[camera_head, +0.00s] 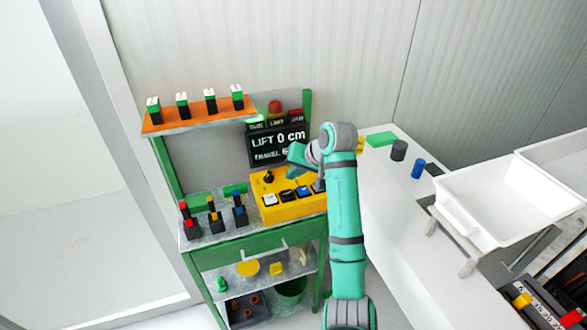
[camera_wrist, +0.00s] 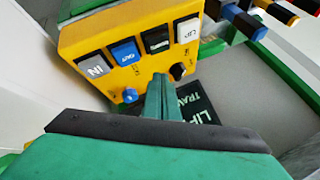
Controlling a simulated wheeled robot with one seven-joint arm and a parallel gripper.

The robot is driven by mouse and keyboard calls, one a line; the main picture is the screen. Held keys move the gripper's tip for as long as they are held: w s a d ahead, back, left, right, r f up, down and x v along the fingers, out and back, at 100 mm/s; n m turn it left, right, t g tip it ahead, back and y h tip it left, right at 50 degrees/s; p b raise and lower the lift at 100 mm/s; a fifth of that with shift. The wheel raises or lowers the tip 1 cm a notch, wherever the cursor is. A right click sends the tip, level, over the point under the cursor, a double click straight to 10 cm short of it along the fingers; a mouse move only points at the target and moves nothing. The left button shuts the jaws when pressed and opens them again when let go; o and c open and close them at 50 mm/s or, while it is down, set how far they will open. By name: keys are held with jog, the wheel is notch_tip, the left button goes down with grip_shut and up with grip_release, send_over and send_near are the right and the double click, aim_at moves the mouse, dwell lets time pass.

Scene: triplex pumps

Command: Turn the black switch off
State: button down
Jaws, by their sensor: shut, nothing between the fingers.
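The black switch (camera_wrist: 178,71) is a small knob on the yellow control box (camera_wrist: 75,40), near the box's lower right edge in the wrist view. It also shows in the head view (camera_head: 268,178) at the left of the yellow box (camera_head: 297,209). My gripper (camera_wrist: 161,76) is shut and empty, its fingertips just left of the black switch in the wrist view. I cannot tell whether they touch the box. In the head view my gripper (camera_head: 295,157) is over the box's right part. The switch's on or off setting cannot be read.
A blue knob (camera_wrist: 130,95) is left of my fingertips. A row of white, black, blue and grey buttons is on the box. A black display (camera_head: 278,145) reading "LIFT 0 cm" stands behind it. Several levers (camera_head: 213,215) stand left on the green bench (camera_head: 235,250).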

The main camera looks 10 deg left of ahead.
aim_at(273, 179)
jog(key=x, duration=0.2)
jog(key=d+x, duration=0.1)
jog(key=x, duration=0.1)
jog(key=shift+w+a+f, duration=0.15)
jog(key=shift+f, duration=0.3)
jog(key=a, duration=0.3)
jog(key=shift+a, duration=0.35)
jog(key=shift+a+r, duration=0.1)
jog(key=shift+a, duration=0.3)
jog(key=shift+w, duration=0.15)
